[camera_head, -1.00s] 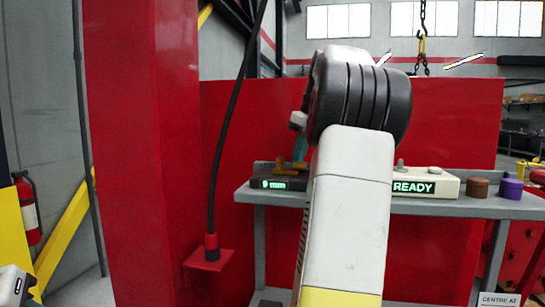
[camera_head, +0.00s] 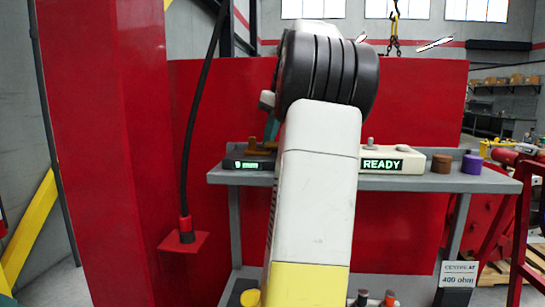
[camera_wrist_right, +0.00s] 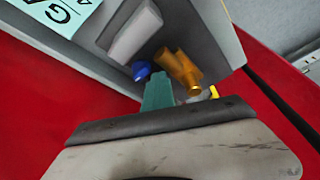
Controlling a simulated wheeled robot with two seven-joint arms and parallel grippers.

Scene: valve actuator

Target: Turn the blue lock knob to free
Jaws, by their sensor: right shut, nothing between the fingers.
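The blue lock knob (camera_wrist_right: 142,70) shows in the right wrist view as a small blue piece on a grey unit, beside a brass fitting (camera_wrist_right: 178,66). In the head view I cannot make the knob out. My right gripper (camera_wrist_right: 158,90) shows in the right wrist view as teal fingers, shut and empty. Their tips are close below the knob in the picture; I cannot tell whether they touch it. In the head view the teal right gripper (camera_head: 271,128) is partly behind my arm, above a dark unit with a green display (camera_head: 248,164). My left gripper is out of view.
The grey bench (camera_head: 440,183) carries a cream box reading READY (camera_head: 394,161), a brown cylinder (camera_head: 441,164) and a purple cylinder (camera_head: 472,163). A black cable (camera_head: 192,130) hangs at left near a red column (camera_head: 105,150). A pale lever (camera_wrist_right: 135,33) stands by the knob.

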